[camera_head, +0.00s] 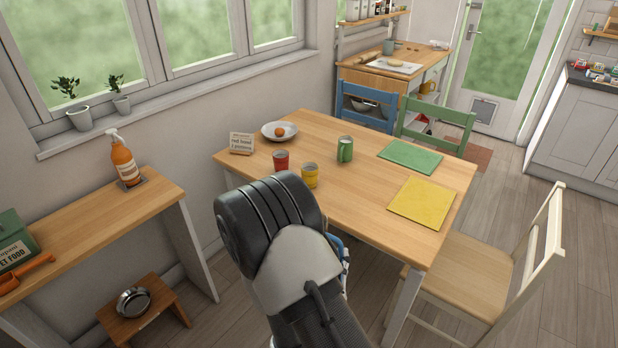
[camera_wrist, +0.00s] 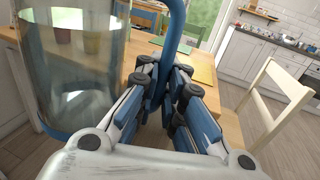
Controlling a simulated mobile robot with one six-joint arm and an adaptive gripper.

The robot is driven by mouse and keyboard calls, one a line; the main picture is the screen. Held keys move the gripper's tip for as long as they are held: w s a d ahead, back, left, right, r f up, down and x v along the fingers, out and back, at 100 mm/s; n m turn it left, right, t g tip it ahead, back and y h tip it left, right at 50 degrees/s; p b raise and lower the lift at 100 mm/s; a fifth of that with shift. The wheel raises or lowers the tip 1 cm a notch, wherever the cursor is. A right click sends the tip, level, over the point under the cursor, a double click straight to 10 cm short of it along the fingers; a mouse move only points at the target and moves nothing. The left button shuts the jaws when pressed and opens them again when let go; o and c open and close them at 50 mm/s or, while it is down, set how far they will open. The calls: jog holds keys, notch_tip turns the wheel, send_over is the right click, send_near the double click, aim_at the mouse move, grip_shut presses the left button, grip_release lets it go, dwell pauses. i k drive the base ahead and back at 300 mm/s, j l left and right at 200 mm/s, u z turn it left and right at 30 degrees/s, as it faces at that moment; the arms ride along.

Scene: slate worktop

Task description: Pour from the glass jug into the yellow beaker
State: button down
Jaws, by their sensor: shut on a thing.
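The yellow beaker (camera_head: 310,176) stands upright on the wooden table near its left front edge, beside a red beaker (camera_head: 281,160). In the wrist view my gripper (camera_wrist: 168,88) is shut on the blue handle (camera_wrist: 178,30) of the glass jug (camera_wrist: 75,75). The jug is large and clear with a blue base rim, and looks roughly upright. It is close to the camera at the left, and its top is cut off. In the head view my arm hides the jug and most of the gripper, just in front of the table edge below the beakers.
A wooden chair (camera_head: 470,275) stands at the right. The table's middle is mostly clear.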

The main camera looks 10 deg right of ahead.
aim_at(310, 176)
jog(key=i+l+z, duration=0.1)
jog(key=i, duration=0.6)
jog(key=i+l+z, duration=0.15)
jog(key=i, duration=0.5)
